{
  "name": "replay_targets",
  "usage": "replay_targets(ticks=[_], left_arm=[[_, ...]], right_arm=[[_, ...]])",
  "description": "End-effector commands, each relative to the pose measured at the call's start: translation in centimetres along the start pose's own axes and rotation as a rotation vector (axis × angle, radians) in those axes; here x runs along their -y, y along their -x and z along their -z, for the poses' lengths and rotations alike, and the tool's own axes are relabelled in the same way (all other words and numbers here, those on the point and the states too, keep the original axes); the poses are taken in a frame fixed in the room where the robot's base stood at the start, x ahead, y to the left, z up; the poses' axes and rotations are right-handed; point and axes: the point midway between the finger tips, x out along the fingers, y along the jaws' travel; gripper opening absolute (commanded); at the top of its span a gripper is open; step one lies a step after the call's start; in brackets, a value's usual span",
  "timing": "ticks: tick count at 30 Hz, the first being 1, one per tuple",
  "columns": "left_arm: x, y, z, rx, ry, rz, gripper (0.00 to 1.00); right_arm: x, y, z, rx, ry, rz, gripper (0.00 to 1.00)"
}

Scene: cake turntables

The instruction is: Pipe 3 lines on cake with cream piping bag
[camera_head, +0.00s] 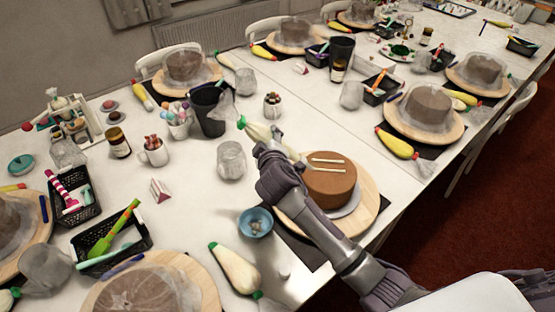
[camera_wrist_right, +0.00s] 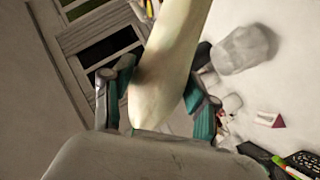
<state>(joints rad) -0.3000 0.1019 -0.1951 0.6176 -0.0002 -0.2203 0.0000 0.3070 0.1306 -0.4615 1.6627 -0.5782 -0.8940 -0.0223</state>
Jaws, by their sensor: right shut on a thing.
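The brown cake (camera_head: 331,190) stands on a round wooden turntable (camera_head: 368,205) near the table's right edge. Two pale cream lines (camera_head: 327,160) lie across its top. My right gripper (camera_head: 270,148) is shut on a cream piping bag (camera_head: 258,130), just left of and beyond the cake. The bag's green end (camera_head: 241,122) points up and left, away from the cake. In the right wrist view the pale bag (camera_wrist_right: 168,65) runs between the teal-padded fingers of my right gripper (camera_wrist_right: 160,100). My right forearm hides part of the cake's left side and the turntable. My left gripper is not in view.
A blue bowl (camera_head: 256,222) and another piping bag (camera_head: 235,270) lie left of the turntable. A clear glass (camera_head: 231,160) and a dark tumbler (camera_head: 208,108) stand beyond. More covered cakes (camera_head: 424,108) stand around the table. Bare table lies around the red-and-white card (camera_head: 159,190).

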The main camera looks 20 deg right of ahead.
Motion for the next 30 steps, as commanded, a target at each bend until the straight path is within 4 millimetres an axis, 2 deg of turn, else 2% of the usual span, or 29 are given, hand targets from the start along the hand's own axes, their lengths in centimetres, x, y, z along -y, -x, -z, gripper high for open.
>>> replay_targets(ticks=[2,4,10,14,17,24,30], left_arm=[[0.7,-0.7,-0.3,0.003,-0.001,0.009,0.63],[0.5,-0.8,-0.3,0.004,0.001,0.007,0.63],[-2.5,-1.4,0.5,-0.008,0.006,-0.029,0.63],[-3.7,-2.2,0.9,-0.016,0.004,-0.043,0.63],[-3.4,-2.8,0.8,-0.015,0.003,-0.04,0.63],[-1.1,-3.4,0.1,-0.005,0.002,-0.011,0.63],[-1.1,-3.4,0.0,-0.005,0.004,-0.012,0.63]], right_arm=[[-0.2,-0.4,0.1,0.013,0.002,-0.022,0.46],[-0.2,-0.5,0.2,0.018,0.002,-0.028,0.46],[0.6,-0.8,-0.4,0.019,0.002,-0.026,0.46],[1.4,-1.1,-1.1,0.018,0.001,-0.026,0.46],[1.9,-1.3,-1.5,0.017,0.001,-0.026,0.46],[2.5,-1.6,-2.1,0.017,0.001,-0.027,0.46],[2.5,-1.6,-2.1,0.017,0.001,-0.027,0.46]])
